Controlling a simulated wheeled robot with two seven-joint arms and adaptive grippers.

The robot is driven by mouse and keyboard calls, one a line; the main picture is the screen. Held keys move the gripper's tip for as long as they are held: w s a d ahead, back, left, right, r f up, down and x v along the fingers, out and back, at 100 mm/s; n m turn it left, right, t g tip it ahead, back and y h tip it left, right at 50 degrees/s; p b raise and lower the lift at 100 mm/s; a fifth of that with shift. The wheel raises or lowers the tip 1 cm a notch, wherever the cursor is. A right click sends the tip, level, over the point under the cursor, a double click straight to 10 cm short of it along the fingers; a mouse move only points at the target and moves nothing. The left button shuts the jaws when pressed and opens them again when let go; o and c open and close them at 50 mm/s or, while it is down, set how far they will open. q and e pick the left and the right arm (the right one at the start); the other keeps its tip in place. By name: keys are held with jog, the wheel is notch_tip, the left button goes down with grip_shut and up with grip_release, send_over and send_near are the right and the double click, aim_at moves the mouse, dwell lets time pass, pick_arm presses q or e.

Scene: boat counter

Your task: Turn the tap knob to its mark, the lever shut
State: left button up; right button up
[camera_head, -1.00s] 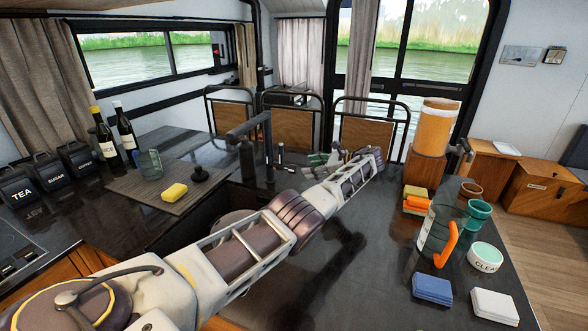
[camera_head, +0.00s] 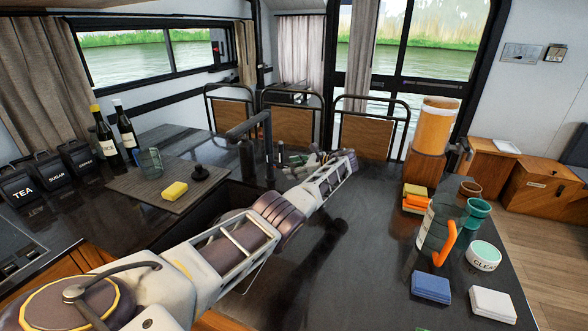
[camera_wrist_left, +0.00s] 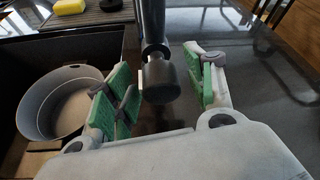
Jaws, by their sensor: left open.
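The black tap (camera_head: 249,130) rises from the dark counter behind the sink, its spout bent over to the left. In the left wrist view the dark round tap knob (camera_wrist_left: 161,82) sits in front of the tap's upright post (camera_wrist_left: 151,22). A small pale strip shows at the knob's left side. My left gripper (camera_head: 298,160) is beside the tap. In the left wrist view it is open (camera_wrist_left: 165,90), its green finger pads on either side of the knob, with a gap at the right. I cannot tell whether the left pad touches. My right gripper is not in view.
A round pan (camera_wrist_left: 62,102) stands in the sink at the left. A yellow sponge (camera_head: 174,191) and a black plug-like piece (camera_head: 200,173) lie on the drainer. A clear jug (camera_head: 432,228), sponges and cups stand at the right. The counter's middle is clear.

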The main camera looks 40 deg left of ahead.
pick_arm(q)
jog(key=c, duration=1)
